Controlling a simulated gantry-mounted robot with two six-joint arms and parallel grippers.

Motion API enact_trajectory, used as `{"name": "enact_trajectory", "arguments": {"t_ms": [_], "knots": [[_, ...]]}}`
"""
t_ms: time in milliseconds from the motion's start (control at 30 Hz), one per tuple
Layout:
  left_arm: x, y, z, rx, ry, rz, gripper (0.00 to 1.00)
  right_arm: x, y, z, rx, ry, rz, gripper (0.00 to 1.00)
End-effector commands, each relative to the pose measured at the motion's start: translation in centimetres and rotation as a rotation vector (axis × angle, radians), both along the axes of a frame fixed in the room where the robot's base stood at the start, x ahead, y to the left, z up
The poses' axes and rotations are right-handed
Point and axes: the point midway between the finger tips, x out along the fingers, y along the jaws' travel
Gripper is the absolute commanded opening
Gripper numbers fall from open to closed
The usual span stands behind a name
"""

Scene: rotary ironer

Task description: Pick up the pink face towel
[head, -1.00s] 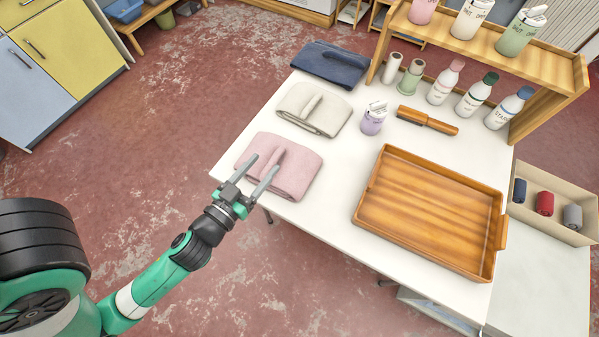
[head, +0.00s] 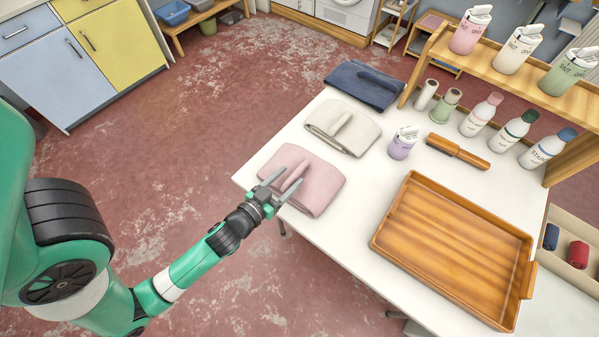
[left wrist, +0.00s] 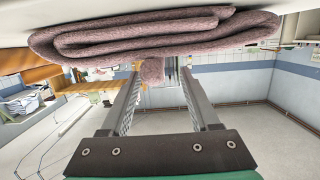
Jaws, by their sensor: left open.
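The pink face towel (head: 322,182) lies folded at the near left corner of the white table (head: 335,240), with a raised ridge along its top. My left gripper (head: 293,177) is open, its fingers reaching over the towel's near edge around the ridge. In the left wrist view, the towel (left wrist: 150,38) spans the top of the picture, and its ridge end (left wrist: 152,70) shows between the tips of my open gripper (left wrist: 161,70). Whether the fingers touch the ridge I cannot tell. My right gripper is not in view.
A cream towel (head: 355,135) and a dark blue towel (head: 370,88) lie behind the pink one. A wooden tray (head: 440,278) stands to the right.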

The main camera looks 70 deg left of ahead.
Motion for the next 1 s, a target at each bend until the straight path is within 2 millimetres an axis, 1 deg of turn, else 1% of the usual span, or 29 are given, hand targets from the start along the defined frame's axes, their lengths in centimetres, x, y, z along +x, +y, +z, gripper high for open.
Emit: {"name": "enact_trajectory", "arguments": {"t_ms": [67, 200, 300, 400, 567, 667, 700, 767, 900, 933, 1000], "knots": [[0.7, 0.3, 0.1, 0.000, -0.002, 0.000, 0.62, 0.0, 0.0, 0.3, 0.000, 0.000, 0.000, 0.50], [3.0, 1.4, 0.1, 0.001, -0.003, 0.000, 0.62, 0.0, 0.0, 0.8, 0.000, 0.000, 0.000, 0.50], [4.1, 2.1, -0.4, 0.000, -0.001, 0.002, 0.62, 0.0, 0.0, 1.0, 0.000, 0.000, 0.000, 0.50], [4.5, 2.4, -0.6, 0.001, -0.001, 0.000, 0.62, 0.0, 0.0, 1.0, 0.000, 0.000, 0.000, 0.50], [4.5, 2.3, -0.6, 0.000, 0.000, 0.000, 0.62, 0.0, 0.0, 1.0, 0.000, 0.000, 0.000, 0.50], [4.5, 2.3, -0.6, 0.000, 0.000, 0.000, 0.46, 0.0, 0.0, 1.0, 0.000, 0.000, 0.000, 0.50], [4.5, 2.3, -0.6, 0.000, 0.000, 0.000, 0.39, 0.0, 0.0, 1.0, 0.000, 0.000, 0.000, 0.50], [4.5, 2.3, -0.6, 0.000, 0.000, 0.000, 0.28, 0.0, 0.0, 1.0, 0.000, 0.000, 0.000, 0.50], [4.5, 2.3, -0.6, 0.000, 0.000, 0.000, 0.03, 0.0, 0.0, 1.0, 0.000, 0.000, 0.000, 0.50], [4.5, 2.3, -0.6, 0.000, 0.000, 0.000, 0.00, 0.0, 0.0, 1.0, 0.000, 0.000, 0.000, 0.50], [4.5, 2.3, -0.6, 0.000, 0.000, 0.000, 0.00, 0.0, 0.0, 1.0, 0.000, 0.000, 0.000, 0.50]]}}
